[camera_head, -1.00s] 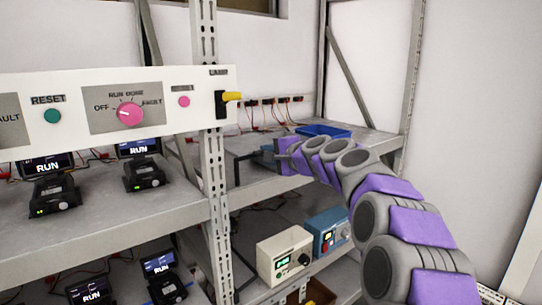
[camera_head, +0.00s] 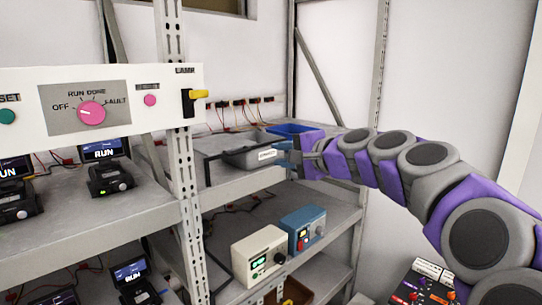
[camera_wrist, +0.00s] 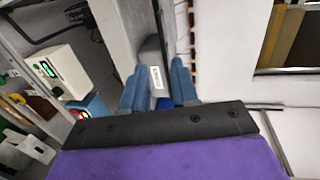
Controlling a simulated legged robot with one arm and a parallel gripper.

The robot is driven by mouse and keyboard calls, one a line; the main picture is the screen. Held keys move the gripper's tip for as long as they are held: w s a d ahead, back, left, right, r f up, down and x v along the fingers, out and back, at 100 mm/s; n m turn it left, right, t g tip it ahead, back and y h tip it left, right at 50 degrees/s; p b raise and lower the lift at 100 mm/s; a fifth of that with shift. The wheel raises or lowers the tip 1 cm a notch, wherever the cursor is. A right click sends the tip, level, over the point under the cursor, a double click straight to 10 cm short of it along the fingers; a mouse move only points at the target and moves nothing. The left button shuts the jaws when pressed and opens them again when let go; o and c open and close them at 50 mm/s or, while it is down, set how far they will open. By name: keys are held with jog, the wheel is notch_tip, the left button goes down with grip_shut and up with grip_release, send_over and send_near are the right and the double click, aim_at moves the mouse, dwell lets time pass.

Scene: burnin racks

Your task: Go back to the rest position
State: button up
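My gripper (camera_head: 286,157) reaches in from the right at the height of the upper shelf, with my arm stretched out behind it. Its two blue fingers stand apart in the wrist view (camera_wrist: 158,80), with a gap between them. A grey box with a white label (camera_head: 248,158) is on the upper shelf just left of the fingertips. In the wrist view the grey box (camera_wrist: 152,55) shows beyond the gap between the fingers. I cannot tell whether a finger touches it.
A white control panel (camera_head: 150,118) with a pink knob and a yellow-tipped lever is at the left, by a metal post (camera_head: 187,170). A blue tray (camera_head: 290,129) lies behind the grey box. White (camera_head: 259,256) and blue (camera_head: 309,230) instruments stand on the lower shelf. A red-and-black device (camera_head: 421,285) is lower right.

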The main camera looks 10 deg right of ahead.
jog(key=shift+s+d, duration=0.2)
jog(key=shift+s, duration=0.1)
jog(key=s+a+f+n+g+h+b, duration=0.1)
jog(key=s+a+f+n+g+b, duration=0.35)
jog(key=s+f, duration=0.7)
jog(key=s+a+f+n+g+h+b, duration=0.25)
jog(key=s+a+f+g, duration=0.4)
jog(key=f, duration=0.85)
jog(key=s+d+f+n+g+h+b, duration=0.1)
jog(key=s+d+f+h+b, duration=0.1)
jog(key=s+d+f, duration=0.2)
jog(key=s+d+f+n+g+h+b, duration=0.1)
jog(key=s+d+f, duration=0.3)
jog(key=s+f, duration=0.6)
jog(key=s+d+f+n+g+h+b, duration=0.1)
jog(key=s+d+f+h+b, duration=0.1)
jog(key=s+f, duration=0.5)
jog(key=s+d+b, duration=0.1)
jog(key=s+d, duration=0.1)
jog(key=s, duration=0.3)
jog(key=shift+s+d+n+h, duration=0.15)
jog(key=shift+d+n+h, duration=0.15)
jog(key=shift+n+h, duration=0.1)
